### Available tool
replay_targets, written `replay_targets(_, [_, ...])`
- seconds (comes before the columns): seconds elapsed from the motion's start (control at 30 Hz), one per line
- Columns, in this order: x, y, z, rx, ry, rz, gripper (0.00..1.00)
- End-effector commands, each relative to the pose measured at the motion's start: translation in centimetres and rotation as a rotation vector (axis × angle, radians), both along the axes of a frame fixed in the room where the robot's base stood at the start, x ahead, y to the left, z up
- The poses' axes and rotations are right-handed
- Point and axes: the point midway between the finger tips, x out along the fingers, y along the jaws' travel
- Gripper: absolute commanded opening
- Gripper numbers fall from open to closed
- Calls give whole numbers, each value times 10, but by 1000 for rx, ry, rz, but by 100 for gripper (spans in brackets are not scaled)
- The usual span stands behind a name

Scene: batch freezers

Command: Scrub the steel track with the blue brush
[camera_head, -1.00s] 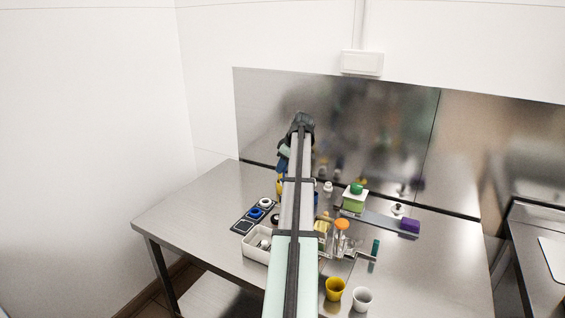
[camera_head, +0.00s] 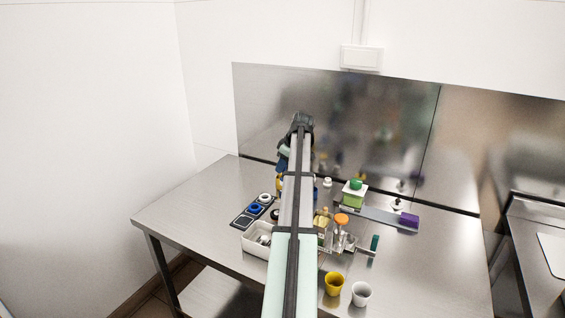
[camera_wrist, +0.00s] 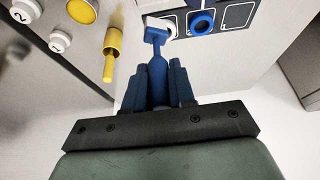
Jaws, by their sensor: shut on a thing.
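The blue brush (camera_wrist: 156,42) is between the fingers of my gripper (camera_wrist: 158,72) in the wrist view. My gripper is shut on its handle, and its wide end points away from me, near a dark panel with rings. In the head view my arm hides most of the gripper and the brush. What seems to be the steel track (camera_head: 378,215) is a flat grey strip at the back right of the table. A green-topped block (camera_head: 354,194) is at its left end and a purple block (camera_head: 408,221) at its right end.
The dark panel (camera_head: 244,222) holds a blue ring (camera_wrist: 202,23) and white ring. A white bin (camera_head: 254,246), an orange-topped jar (camera_head: 341,220), a yellow cup (camera_head: 334,284) and a white cup (camera_head: 361,294) stand nearer. A yellow tool (camera_wrist: 110,55) is left of the brush. The table's left is clear.

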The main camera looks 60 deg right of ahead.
Motion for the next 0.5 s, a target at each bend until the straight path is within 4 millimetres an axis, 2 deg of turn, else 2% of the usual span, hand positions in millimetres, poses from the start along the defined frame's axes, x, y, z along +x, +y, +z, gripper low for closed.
replay_targets(0.5, [0,0,-48,1,0,1,0])
